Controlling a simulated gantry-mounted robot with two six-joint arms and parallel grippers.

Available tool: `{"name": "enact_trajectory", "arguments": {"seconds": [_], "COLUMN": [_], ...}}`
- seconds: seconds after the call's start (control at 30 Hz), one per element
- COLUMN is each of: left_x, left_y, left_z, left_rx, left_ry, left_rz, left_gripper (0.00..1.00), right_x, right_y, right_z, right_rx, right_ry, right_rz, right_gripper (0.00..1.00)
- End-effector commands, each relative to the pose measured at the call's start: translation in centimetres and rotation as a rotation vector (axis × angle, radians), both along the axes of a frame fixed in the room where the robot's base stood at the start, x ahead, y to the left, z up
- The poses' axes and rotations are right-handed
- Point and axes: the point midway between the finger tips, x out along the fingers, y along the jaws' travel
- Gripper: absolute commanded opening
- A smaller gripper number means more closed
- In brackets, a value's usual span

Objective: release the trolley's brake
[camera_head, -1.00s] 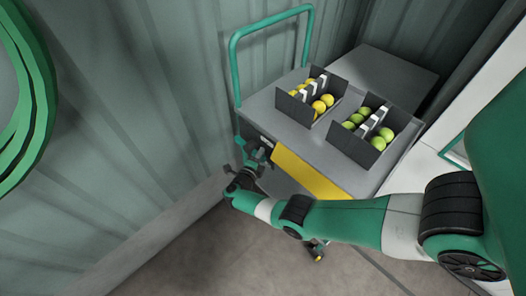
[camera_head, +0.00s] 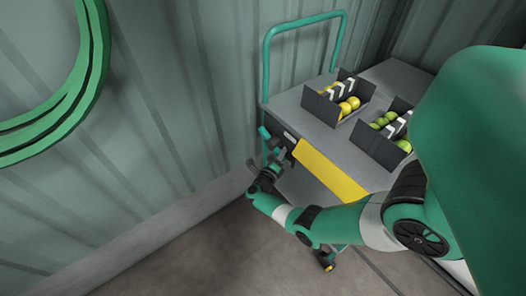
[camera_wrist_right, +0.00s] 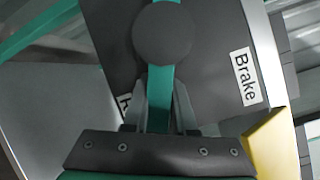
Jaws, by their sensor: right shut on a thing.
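The trolley (camera_head: 288,108) stands against the corrugated wall, with a green push handle (camera_head: 305,25) and a yellow strip (camera_head: 330,170) along its near edge. In the right wrist view, a dark plate (camera_wrist_right: 208,75) carries a white "Brake" label (camera_wrist_right: 245,77) and a second label (camera_wrist_right: 124,105), mostly hidden, showing an "R". A teal lever (camera_wrist_right: 159,90) with a dark round hub (camera_wrist_right: 162,33) crosses the plate, nearer the "R" label than "Brake". My right gripper (camera_wrist_right: 158,100) is shut on this lever; it also shows in the head view (camera_head: 274,162). My left gripper is out of view.
Two dark boxes stand on the trolley, one with yellow tomatoes (camera_head: 349,106), one with green tomatoes (camera_head: 381,123). A green coiled hose (camera_head: 88,90) hangs at left. Bare floor (camera_head: 215,255) lies in front. My right arm covers part of the trolley.

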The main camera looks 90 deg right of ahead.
Motion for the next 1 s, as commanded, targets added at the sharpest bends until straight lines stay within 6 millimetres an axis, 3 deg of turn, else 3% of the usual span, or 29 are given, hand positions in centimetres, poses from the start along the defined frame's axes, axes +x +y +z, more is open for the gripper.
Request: {"name": "enact_trajectory", "arguments": {"seconds": [0.03, 0.07, 0.2, 0.57, 0.67, 1.0], "left_x": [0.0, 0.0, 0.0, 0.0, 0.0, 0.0], "left_y": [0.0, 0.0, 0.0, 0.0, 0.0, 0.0], "left_z": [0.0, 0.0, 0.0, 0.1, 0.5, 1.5], "left_rx": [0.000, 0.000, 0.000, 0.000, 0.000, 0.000], "left_ry": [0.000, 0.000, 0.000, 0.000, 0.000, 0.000], "left_rz": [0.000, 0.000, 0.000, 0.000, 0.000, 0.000], "left_gripper": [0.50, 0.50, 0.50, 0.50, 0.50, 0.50], "right_x": [0.0, 0.0, 0.0, 0.2, 0.8, 3.8], "right_y": [0.0, 0.0, 0.0, 0.4, 1.6, 8.7], "right_z": [-0.1, -0.2, -0.1, 0.0, 0.1, 0.0], "right_rx": [0.003, 0.003, 0.003, 0.004, 0.004, 0.003], "right_ry": [-0.004, -0.004, -0.002, 0.000, -0.001, 0.000], "right_rz": [0.000, 0.000, 0.000, 0.000, 0.002, 0.005], "right_gripper": [0.00, 0.28, 0.54, 0.54, 0.54, 0.54]}}
